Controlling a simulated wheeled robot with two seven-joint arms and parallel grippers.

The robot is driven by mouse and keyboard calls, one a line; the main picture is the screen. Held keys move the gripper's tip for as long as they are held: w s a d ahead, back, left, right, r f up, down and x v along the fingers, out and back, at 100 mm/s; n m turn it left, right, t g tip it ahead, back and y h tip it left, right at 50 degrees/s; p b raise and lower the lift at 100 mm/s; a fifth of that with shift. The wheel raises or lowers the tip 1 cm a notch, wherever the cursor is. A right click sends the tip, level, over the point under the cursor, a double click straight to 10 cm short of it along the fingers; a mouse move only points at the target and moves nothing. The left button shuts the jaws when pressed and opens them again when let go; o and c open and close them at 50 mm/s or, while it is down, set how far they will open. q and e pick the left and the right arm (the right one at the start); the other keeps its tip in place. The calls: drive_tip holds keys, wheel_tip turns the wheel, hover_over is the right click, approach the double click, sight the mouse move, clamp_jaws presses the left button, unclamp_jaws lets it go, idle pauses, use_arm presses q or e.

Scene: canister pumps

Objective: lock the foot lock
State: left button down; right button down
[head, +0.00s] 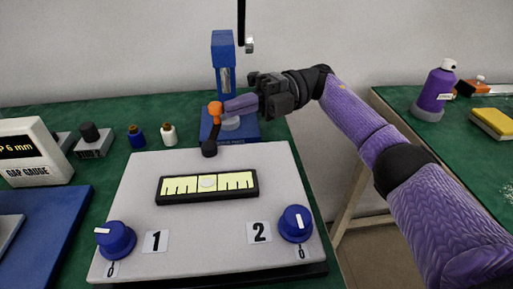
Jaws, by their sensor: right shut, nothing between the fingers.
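A gap gauge box (35,150), a small grey block with a black knob (92,140) and two small bottles (137,136) (168,134) stand at the left. A purple bottle (436,90) stands on the right table. A gap separates the tables.

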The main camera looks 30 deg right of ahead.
use_arm(q)
drive_tip(key=shift+s+f, duration=0.15)
drive_tip(key=shift+s, duration=0.05)
use_arm(e)
drive_tip(key=shift+w+a, duration=0.1)
drive_tip(key=shift+w, duration=0.1)
use_arm(q)
drive_tip(key=shift+w, duration=0.25)
